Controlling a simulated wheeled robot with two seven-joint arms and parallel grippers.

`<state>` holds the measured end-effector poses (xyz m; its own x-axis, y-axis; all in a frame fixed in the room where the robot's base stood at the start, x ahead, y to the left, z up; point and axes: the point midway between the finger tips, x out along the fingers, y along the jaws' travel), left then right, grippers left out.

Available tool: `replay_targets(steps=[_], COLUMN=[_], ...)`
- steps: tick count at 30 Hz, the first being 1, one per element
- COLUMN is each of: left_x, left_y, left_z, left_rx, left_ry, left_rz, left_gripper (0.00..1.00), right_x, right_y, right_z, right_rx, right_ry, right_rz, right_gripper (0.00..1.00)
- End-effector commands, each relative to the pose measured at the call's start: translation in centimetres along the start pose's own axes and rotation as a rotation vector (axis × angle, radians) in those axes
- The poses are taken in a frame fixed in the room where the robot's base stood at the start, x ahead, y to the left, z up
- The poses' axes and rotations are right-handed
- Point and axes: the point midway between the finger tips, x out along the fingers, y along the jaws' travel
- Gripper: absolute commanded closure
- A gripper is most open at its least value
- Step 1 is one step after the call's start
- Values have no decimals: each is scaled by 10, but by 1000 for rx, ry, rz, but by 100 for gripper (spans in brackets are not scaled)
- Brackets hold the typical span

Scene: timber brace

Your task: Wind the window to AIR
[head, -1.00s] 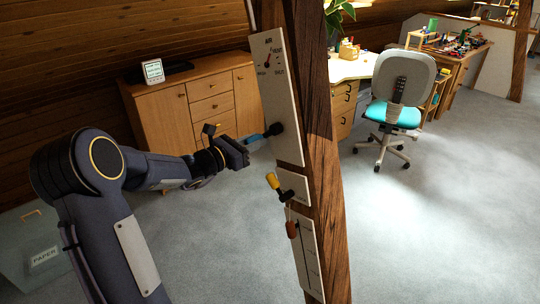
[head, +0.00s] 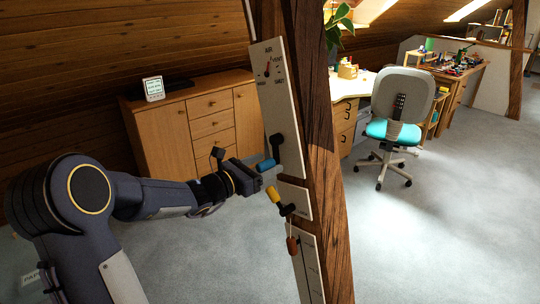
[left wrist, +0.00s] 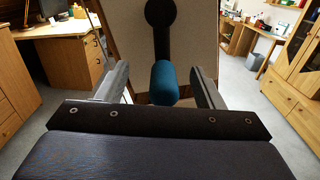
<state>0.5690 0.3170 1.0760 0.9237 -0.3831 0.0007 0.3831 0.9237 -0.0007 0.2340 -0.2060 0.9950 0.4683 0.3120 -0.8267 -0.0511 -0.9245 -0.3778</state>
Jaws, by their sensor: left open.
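The window crank has a black hub and arm (head: 277,145) on a pale panel (head: 284,112) fixed to a timber post. Its arm hangs down from the hub, with a blue handle (head: 266,165) at its end. A small dial (head: 267,71) above carries labels including AIR at the top; its pointer is roughly upward, too small to read exactly. My left gripper (head: 258,180) is open just beside the blue handle. In the left wrist view, the handle (left wrist: 164,82) shows between the parted fingers with gaps on both sides. My right gripper is not seen.
Below the crank, a smaller plate carries a yellow-handled lever (head: 274,194). A red-brown toggle (head: 292,245) hangs on a lower panel. The timber post (head: 318,150) stands right of my gripper.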

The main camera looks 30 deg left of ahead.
Motion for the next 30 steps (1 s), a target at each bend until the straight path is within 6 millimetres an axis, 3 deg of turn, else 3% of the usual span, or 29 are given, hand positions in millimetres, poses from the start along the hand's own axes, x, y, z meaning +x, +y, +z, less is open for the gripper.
replay_targets(steps=[30], left_x=[-74], left_y=[0], left_z=[0], left_rx=[1], left_ry=[0], left_rz=[1], left_gripper=[38], right_x=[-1], right_y=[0], right_z=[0], right_rx=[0], right_ry=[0], right_rz=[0], right_gripper=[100])
